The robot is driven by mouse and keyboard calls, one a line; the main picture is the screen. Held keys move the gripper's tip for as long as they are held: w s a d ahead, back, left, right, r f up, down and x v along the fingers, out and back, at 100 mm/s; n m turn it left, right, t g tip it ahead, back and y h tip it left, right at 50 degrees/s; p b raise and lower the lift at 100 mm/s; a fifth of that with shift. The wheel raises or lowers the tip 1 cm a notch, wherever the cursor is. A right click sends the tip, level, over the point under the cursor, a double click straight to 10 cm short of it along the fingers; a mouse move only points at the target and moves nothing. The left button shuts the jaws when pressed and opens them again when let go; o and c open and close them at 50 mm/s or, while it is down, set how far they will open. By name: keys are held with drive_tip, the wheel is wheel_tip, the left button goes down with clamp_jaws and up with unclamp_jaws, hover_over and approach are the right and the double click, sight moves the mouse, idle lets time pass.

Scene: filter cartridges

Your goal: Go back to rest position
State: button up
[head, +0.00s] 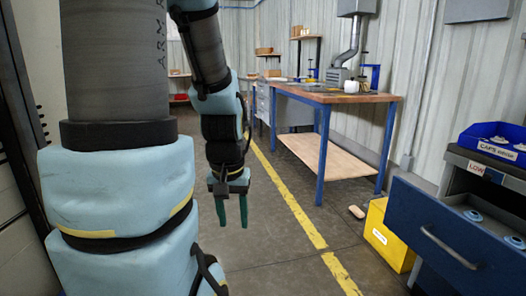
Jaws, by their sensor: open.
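My gripper (232,211) hangs in the middle of the head view, with its two green fingers pointing down and apart. It is open, and nothing shows between the fingers. It hangs in the air above the grey floor, left of the yellow floor line. My arm comes down to it from the top of the picture, beside my large blue and grey arm links at the left.
A blue drawer (448,238) stands open at the right, with round pieces inside. A blue caps bin (494,143) sits above it. A yellow box (389,236) stands on the floor beside the drawer. A blue-legged workbench (330,96) stands further back. The floor along the yellow line (297,211) is clear.

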wheel_tip(320, 180, up, 17)
drive_tip(key=p, duration=1.4)
